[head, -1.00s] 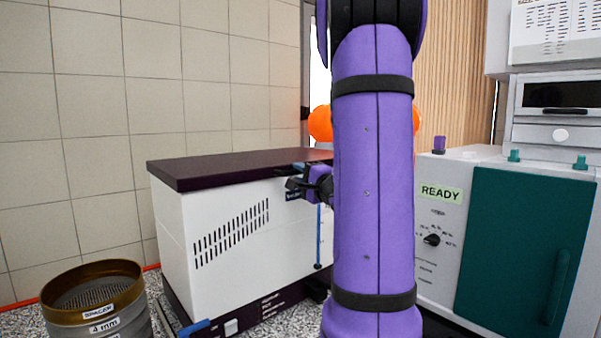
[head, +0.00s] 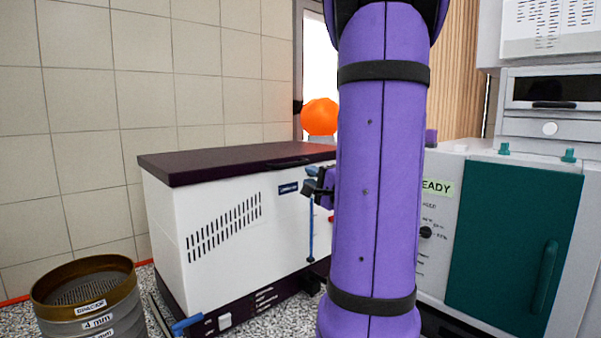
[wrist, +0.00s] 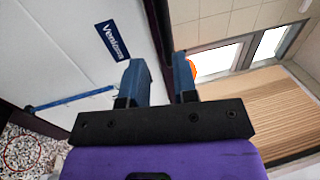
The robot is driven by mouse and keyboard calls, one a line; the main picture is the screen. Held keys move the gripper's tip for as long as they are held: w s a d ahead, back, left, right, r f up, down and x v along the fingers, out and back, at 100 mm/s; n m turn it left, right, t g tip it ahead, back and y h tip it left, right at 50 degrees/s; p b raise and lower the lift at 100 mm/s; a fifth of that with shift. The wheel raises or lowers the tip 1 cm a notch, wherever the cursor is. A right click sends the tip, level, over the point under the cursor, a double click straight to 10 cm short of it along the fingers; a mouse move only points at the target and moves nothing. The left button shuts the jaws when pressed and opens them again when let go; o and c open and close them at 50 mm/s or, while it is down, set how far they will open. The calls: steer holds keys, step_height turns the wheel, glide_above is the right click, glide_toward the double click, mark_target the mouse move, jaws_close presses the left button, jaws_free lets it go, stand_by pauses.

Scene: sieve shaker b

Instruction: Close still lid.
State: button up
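The still is a white box (head: 225,235) with a slotted front, standing left of centre in the head view. Its dark purple lid (head: 225,163) lies flat on top, with no gap that I can see, and has a dark handle (head: 288,162) at its front edge. My gripper (head: 312,187) is in front of the still's right part, below lid level, partly hidden by my purple arm. In the wrist view its two blue-grey fingers (wrist: 160,82) stand apart with no object visible between them. The white wall with its blue label (wrist: 112,40) is to their left.
A brass-rimmed sieve stack (head: 90,295) stands at front left. A white cabinet with a teal door (head: 510,245) is at the right. An orange round object (head: 320,117) is behind the still. My arm hides the middle.

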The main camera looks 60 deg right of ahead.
steer(key=shift+v, duration=1.45)
steer(key=w+a+n+g+y, duration=0.25)
steer(key=a+n+y, duration=0.35)
steer(key=a, duration=0.5)
steer(key=w+a+n+g+y, duration=0.2)
steer(key=a+n+g+y, duration=0.15)
steer(key=a+y, duration=0.5)
steer(key=s+a+f+n+g+h, duration=0.2)
steer(key=s+a+n+g+h, duration=0.6)
steer(key=a, duration=0.6)
steer(key=s+n+h, duration=0.1)
steer(key=s+n, duration=0.1)
steer(key=n, duration=0.1)
steer(key=shift+a+h, duration=0.15)
steer(key=shift+h, duration=0.2)
